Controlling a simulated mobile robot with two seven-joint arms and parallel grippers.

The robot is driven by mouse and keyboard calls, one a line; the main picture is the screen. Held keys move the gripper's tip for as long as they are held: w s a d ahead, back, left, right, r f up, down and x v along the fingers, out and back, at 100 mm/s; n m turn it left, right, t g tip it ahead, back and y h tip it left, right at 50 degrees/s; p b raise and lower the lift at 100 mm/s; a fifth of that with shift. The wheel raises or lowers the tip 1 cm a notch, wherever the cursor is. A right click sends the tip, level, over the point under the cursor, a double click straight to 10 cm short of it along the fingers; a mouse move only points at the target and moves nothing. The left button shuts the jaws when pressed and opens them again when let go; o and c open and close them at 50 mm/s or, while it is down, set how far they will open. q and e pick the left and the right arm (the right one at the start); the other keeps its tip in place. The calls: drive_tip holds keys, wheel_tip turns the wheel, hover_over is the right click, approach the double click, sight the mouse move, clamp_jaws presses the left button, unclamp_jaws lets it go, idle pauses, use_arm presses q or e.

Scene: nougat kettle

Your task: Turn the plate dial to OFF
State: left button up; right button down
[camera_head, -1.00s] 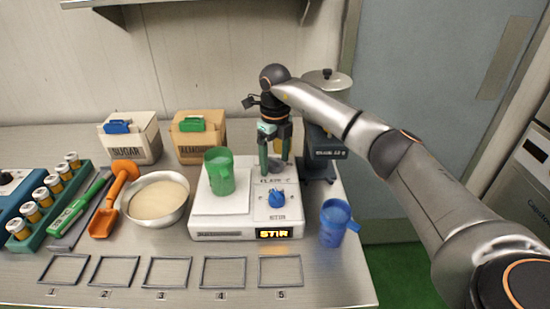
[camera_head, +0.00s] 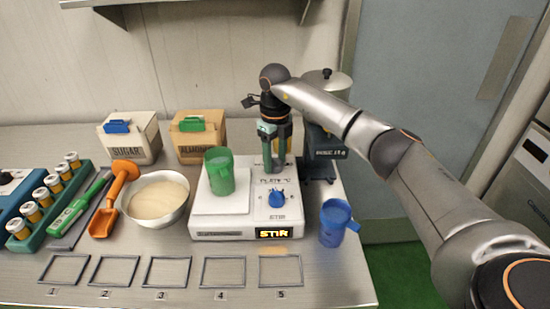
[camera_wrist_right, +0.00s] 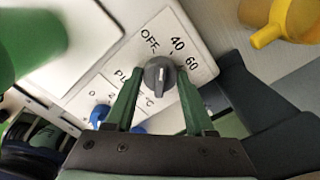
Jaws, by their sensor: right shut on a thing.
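The hot plate (camera_head: 234,215) is a white box with a green mug (camera_head: 220,172) on its top and a lit STIR display. In the right wrist view the plate dial (camera_wrist_right: 160,76) is a grey knob with OFF, 40 and 60 printed around it. Its light mark points upward, roughly between OFF and 40; I cannot read it exactly. My right gripper (camera_head: 274,165) is shut on the dial, with green fingers on either side of it. In the head view the gripper hides the dial. My left gripper is out of view.
A blue stir knob (camera_head: 277,198) sits just in front of the dial. A blue mug (camera_head: 336,222) stands right of the hot plate, a bowl of powder (camera_head: 157,198) left. A dark-based device (camera_head: 318,158) stands behind. A yellow object (camera_wrist_right: 277,20) shows in the wrist view.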

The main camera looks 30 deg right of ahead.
sight(275, 159)
drive_tip(key=shift+r+n+p, duration=0.15)
drive_tip(key=shift+n+p, duration=0.3)
drive_tip(key=shift+n, duration=0.35)
drive_tip(key=shift+n+p, duration=0.3)
drive_tip(key=shift+n, duration=1.1)
drive_tip(key=shift+c, duration=1.3)
unclamp_jaws()
wheel_tip(275, 159, up, 12)
drive_tip(key=shift+r+b, duration=0.15)
drive_tip(key=shift+b, duration=0.3)
